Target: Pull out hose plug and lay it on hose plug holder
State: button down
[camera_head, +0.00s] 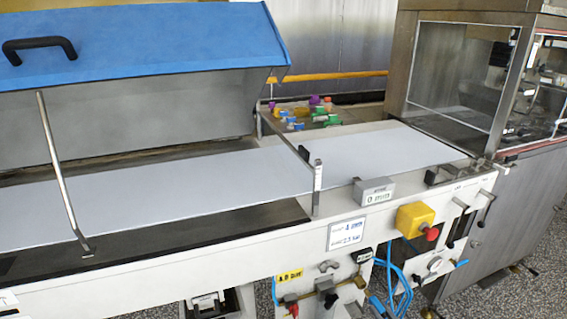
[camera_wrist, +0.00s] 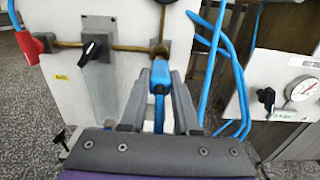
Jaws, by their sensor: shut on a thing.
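The blue hose plug (camera_wrist: 159,82) is between the two grey fingers of my gripper (camera_wrist: 161,73) in the wrist view. The gripper is shut on it. The plug's upper end meets a brass fitting (camera_wrist: 159,47) on the white panel; I see no clear gap between them. A blue hose runs down from the plug between the fingers. In the head view, I cannot make out my gripper or the plug. I cannot identify the hose plug holder in either view.
A black valve knob (camera_wrist: 94,48) and a red handle (camera_wrist: 29,46) sit left of the plug. Loose blue hoses (camera_wrist: 213,60) hang close on the right, beside a pressure gauge (camera_wrist: 301,88). The head view shows the conveyor (camera_head: 130,202) and a yellow emergency-stop box (camera_head: 414,219).

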jog(key=shift+v, duration=1.05)
